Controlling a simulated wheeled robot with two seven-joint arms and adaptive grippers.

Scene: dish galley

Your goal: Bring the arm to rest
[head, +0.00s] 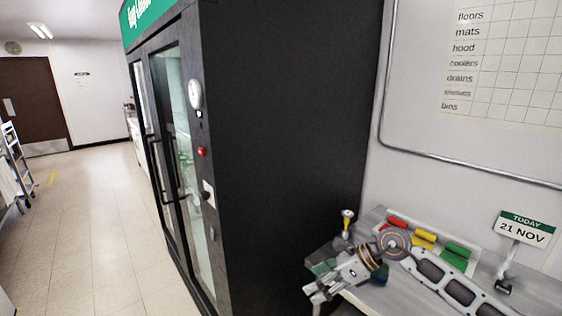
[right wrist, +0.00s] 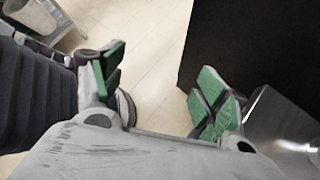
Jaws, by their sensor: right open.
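My right gripper (head: 312,279) is in the lower middle of the head view, off the left end of the grey counter (head: 540,290) and in front of the dark cabinet's side. Its fingers point left, away from the counter. In the right wrist view its two green-padded fingers (right wrist: 160,92) stand wide apart, with only floor between them. It is open and empty. My right arm reaches in from the lower right, over the counter. My left gripper is not in view.
A tall black glass-door cabinet (head: 285,130) stands close beyond the gripper. Red (head: 397,221), yellow (head: 424,235) and green (head: 458,249) pieces lie along the counter's back, near a date sign (head: 524,229). Open floor (head: 95,230) lies left; a wheeled rack (head: 14,165) stands at the left edge.

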